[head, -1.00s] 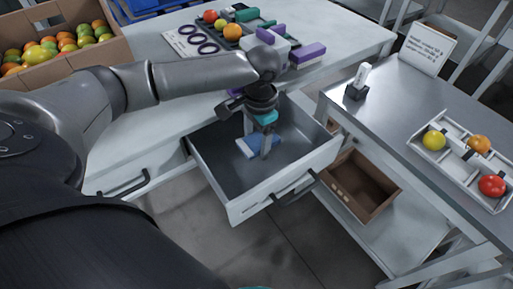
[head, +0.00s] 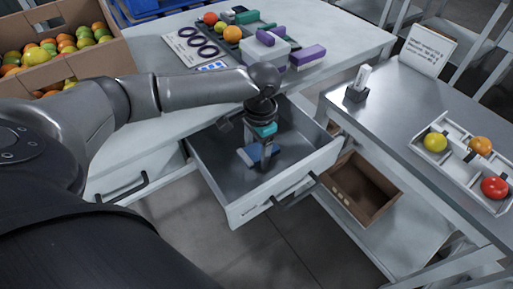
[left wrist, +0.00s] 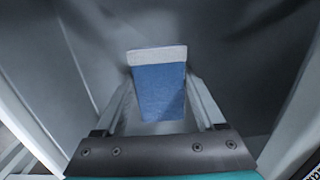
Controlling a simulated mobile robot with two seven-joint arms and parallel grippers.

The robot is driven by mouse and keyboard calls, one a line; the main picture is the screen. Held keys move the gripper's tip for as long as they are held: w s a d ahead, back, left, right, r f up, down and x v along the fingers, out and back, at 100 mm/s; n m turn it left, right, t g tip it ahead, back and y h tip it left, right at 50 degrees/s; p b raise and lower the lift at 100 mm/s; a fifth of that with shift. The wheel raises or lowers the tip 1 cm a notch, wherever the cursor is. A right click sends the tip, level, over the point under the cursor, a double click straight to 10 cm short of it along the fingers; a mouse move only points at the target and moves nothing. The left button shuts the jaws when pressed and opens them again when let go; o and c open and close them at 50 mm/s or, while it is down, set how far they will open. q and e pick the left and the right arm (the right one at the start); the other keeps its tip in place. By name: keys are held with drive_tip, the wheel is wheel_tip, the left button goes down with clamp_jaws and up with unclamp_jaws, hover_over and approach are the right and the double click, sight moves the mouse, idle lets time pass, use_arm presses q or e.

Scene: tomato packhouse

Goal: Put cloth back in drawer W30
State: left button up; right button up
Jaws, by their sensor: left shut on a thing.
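The cloth (head: 264,152) is a small blue folded piece with a pale band along one edge. It is inside the open drawer (head: 286,192), low near the drawer's floor; I cannot tell whether it touches the floor. My left gripper (head: 257,160) reaches down into the drawer and is shut on the cloth. In the left wrist view the cloth (left wrist: 160,92) sits between the two fingers, with its pale band at the far end. The drawer's label is too small to read. My right gripper is not in view.
The drawer sits under a white worktable (head: 150,125) holding a tray with fruit and purple and teal items. A box of tomatoes (head: 88,62) stands at the back left. At right, a metal table (head: 390,110) holds a fruit tray and sign. A brown crate (head: 372,205) sits below.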

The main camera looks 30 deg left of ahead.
sight(259, 150)
use_arm(q)
drive_tip(key=shift+s+f, duration=0.1)
drive_tip(key=shift+f, duration=0.15)
drive_tip(key=o, duration=1.4)
drive_tip(key=shift+s+f, duration=0.1)
drive_tip(key=shift+f, duration=0.05)
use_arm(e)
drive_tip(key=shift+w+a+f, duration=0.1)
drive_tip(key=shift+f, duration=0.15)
use_arm(q)
drive_tip(key=shift+r, duration=0.95)
drive_tip(key=shift+w+d+r+p, duration=0.15)
drive_tip(key=shift+r+p, duration=0.9)
drive_tip(key=shift+r, duration=0.9)
drive_tip(key=shift+w+r+p, duration=0.1)
drive_tip(key=shift+r+p, duration=0.9)
drive_tip(key=shift+r, duration=0.95)
drive_tip(key=shift+w+d+r+p, duration=0.15)
drive_tip(key=shift+r+p, duration=0.9)
drive_tip(key=shift+r, duration=0.9)
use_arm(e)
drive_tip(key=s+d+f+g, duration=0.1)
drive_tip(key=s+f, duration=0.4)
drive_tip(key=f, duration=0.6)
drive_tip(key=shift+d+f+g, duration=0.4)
